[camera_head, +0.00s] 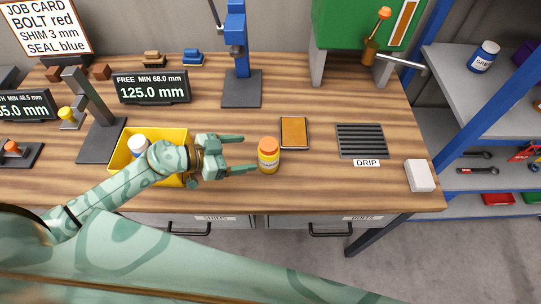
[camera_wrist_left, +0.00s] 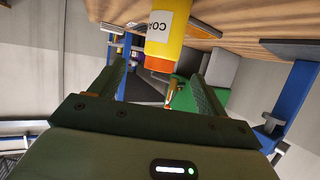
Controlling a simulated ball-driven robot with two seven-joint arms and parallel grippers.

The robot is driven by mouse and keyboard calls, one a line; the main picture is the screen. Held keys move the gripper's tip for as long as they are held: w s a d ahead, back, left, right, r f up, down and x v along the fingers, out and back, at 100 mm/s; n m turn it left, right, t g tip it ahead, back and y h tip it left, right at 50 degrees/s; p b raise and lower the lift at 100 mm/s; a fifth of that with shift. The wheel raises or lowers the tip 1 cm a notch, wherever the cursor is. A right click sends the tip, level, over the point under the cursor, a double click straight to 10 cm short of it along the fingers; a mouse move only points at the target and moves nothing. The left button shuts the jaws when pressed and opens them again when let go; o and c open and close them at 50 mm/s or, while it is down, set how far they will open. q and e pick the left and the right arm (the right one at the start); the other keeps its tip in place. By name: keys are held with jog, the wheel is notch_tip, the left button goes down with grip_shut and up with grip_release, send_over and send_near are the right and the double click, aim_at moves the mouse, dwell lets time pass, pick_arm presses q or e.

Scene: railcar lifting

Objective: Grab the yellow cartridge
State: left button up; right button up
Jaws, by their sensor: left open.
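The yellow cartridge (camera_head: 268,158) has an orange cap and a white label. It stands upright near the front of the wooden workbench. My left gripper (camera_head: 244,154) is open, with its fingers pointing right toward the cartridge. The fingertips are close to the cartridge's left side; I cannot tell whether they touch it. In the left wrist view the cartridge (camera_wrist_left: 165,32) shows upside down, just beyond the open fingers (camera_wrist_left: 160,80), with part of its label readable. Nothing is held between the fingers. My right gripper is not in view.
A yellow bin (camera_head: 122,154) with a white-capped container (camera_head: 138,145) lies under my left arm. An orange-topped tray (camera_head: 294,132) sits behind the cartridge. A drip grate (camera_head: 361,141) and a white block (camera_head: 419,175) are to the right. The bench's front edge (camera_head: 300,211) is near.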

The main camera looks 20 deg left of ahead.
aim_at(261, 151)
pick_arm(q)
jog(key=x, duration=0.5)
jog(key=shift+d+b, duration=0.1)
jog(key=shift+b, duration=0.25)
jog(key=b+x, duration=0.2)
jog(key=x, duration=0.3)
jog(key=shift+w+f, duration=0.3)
jog(key=shift+w, duration=0.05)
jog(key=shift+c, duration=1.2)
jog(key=c, duration=1)
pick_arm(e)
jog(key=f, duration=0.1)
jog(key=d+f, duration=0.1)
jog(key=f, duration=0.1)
